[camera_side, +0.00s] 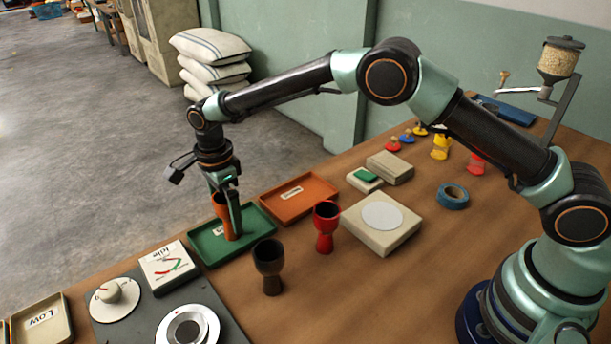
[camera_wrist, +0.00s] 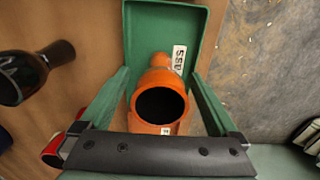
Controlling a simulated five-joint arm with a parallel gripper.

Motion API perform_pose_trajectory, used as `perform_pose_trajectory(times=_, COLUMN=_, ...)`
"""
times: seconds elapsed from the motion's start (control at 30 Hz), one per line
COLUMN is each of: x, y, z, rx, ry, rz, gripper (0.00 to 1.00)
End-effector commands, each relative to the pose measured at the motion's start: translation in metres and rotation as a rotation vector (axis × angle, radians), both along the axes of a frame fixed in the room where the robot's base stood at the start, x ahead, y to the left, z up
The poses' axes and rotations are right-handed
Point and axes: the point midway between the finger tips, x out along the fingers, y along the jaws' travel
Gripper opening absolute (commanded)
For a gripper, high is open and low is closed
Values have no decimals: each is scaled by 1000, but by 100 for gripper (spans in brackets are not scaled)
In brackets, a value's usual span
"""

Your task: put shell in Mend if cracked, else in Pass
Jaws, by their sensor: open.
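An orange goblet-shaped shell (camera_side: 221,207) stands upright in the green tray (camera_side: 262,218). The tray's label in the wrist view (camera_wrist: 179,59) reads Pass. My gripper (camera_side: 232,232) is open, with its fingers (camera_wrist: 160,88) on either side of the shell. An orange tray (camera_side: 318,188) lies beside the green one; its label is too small to read.
A red goblet (camera_side: 326,228) and a black goblet (camera_side: 269,262) stand close to the green tray. A beige block with a pale disc (camera_side: 382,216) is to the right. Blue tape (camera_side: 453,196) lies near my base.

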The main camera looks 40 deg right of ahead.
Motion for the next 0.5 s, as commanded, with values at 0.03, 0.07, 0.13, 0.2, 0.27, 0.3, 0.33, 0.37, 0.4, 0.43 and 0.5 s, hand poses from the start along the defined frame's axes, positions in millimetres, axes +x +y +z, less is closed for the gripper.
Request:
perform_pose_trajectory(times=0.03, x=1, y=0, z=8, rx=2, ry=-4, rz=0, gripper=96)
perform_pose_trajectory(times=0.07, x=1, y=0, z=13, rx=2, ry=-4, rz=0, gripper=96)
perform_pose_trajectory(times=0.13, x=1, y=0, z=26, rx=2, ry=-5, rz=0, gripper=96)
perform_pose_trajectory(times=0.2, x=2, y=0, z=41, rx=3, ry=-6, rz=0, gripper=96)
perform_pose_trajectory(times=0.27, x=2, y=0, z=54, rx=3, ry=-6, rz=0, gripper=96)
perform_pose_trajectory(times=0.3, x=2, y=0, z=62, rx=2, ry=-5, rz=0, gripper=96)
perform_pose_trajectory(times=0.33, x=2, y=0, z=68, rx=3, ry=-5, rz=0, gripper=96)
perform_pose_trajectory(times=0.37, x=2, y=0, z=74, rx=2, ry=-5, rz=0, gripper=96)
perform_pose_trajectory(times=0.4, x=2, y=0, z=81, rx=2, ry=-4, rz=0, gripper=96)
perform_pose_trajectory(times=0.43, x=2, y=-1, z=86, rx=2, ry=-4, rz=0, gripper=96)
perform_pose_trajectory(times=0.5, x=2, y=-1, z=96, rx=1, ry=-3, rz=0, gripper=96)
